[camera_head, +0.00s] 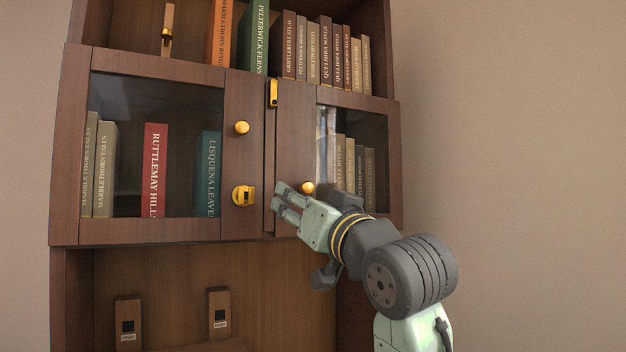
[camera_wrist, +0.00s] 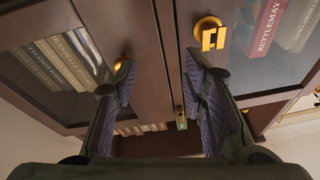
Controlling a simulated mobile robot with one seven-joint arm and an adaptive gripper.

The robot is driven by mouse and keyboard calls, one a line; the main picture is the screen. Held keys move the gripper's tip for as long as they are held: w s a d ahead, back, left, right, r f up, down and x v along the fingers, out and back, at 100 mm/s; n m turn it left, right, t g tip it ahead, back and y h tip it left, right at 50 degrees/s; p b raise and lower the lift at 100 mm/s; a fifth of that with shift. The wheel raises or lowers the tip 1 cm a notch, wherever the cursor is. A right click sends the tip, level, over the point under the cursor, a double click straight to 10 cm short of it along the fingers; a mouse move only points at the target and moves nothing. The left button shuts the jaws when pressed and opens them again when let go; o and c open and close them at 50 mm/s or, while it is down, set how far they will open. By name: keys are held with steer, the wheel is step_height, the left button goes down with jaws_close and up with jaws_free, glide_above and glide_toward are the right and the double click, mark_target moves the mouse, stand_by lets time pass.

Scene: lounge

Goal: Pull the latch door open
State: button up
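A dark wood cabinet has two glass doors side by side. The left door (camera_head: 152,231) has a round gold knob (camera_head: 242,128) and, below it, a gold latch (camera_head: 243,195), which also shows in the wrist view (camera_wrist: 209,34). The right door (camera_head: 294,130) has a gold knob (camera_head: 308,188), also seen in the wrist view (camera_wrist: 122,62). A small gold catch (camera_head: 273,93) sits high at the seam. My gripper (camera_head: 279,199) is in front of the right door's lower inner edge, left of its knob. In the wrist view, its fingers (camera_wrist: 164,88) are apart with nothing visibly held. Contact with the door is unclear.
Books stand behind both glass panes and on the upper shelf (camera_head: 150,62). Two small wooden stands (camera_head: 128,322) (camera_head: 219,313) are in the open lower compartment. Bare wall (camera_head: 510,130) lies right of the cabinet. My arm covers the right door's lower part.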

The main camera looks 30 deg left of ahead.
mark_target(309, 188)
steer(key=w+d+r+m+g+h+p, duration=0.1)
steer(key=d+r+m+h, duration=0.15)
steer(key=d, duration=0.45)
steer(key=shift+n+h, duration=0.25)
steer(key=shift+h, duration=0.2)
steer(key=p+x, duration=0.2)
steer(key=x, duration=0.3)
steer(key=p+x, duration=0.2)
steer(key=x, duration=0.3)
steer(key=shift+w+a+r, duration=0.2)
steer(key=shift+w, duration=0.15)
steer(key=shift+c, duration=0.4)
jaws_close()
